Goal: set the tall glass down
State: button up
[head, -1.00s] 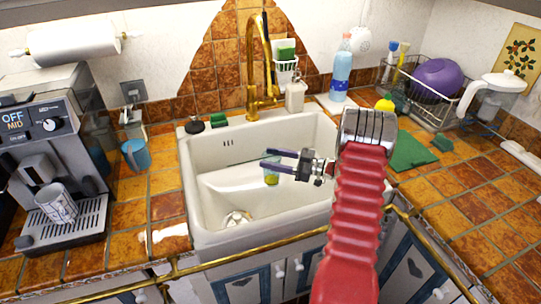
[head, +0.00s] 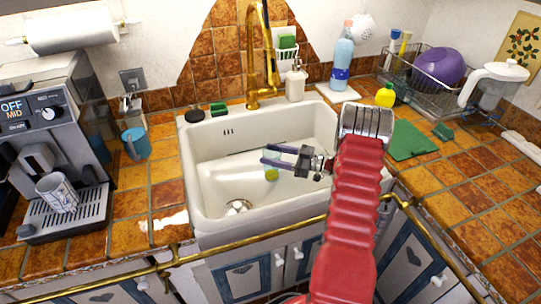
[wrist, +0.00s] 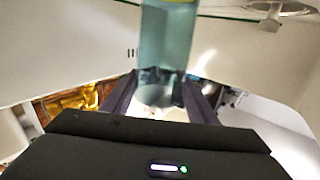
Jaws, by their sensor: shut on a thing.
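The tall glass (head: 271,173) is see-through, bluish, with a yellow-green tint near its lower end in the head view. It is over or inside the white sink basin (head: 215,185). My gripper (head: 264,154) reaches in from the right, with its dark fingers on either side of the glass. In the wrist view the glass (wrist: 168,35) stands between the two fingers (wrist: 163,85), and they are shut on it. It looks roughly upright in the head view. I cannot tell whether its base touches the basin floor.
The sink drain (head: 238,207) lies left of the glass. A gold faucet (head: 254,60) rises behind the basin. A blue mug (head: 136,143) and a coffee machine (head: 55,140) with a patterned cup (head: 57,193) stand left. A yellow object (head: 385,96) and green cloth (head: 410,140) are right.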

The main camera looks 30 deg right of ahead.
jog(key=shift+f, duration=0.5)
jog(key=o, duration=1.6)
jog(key=shift+o, duration=0.2)
notch_tip(320, 180, up, 10)
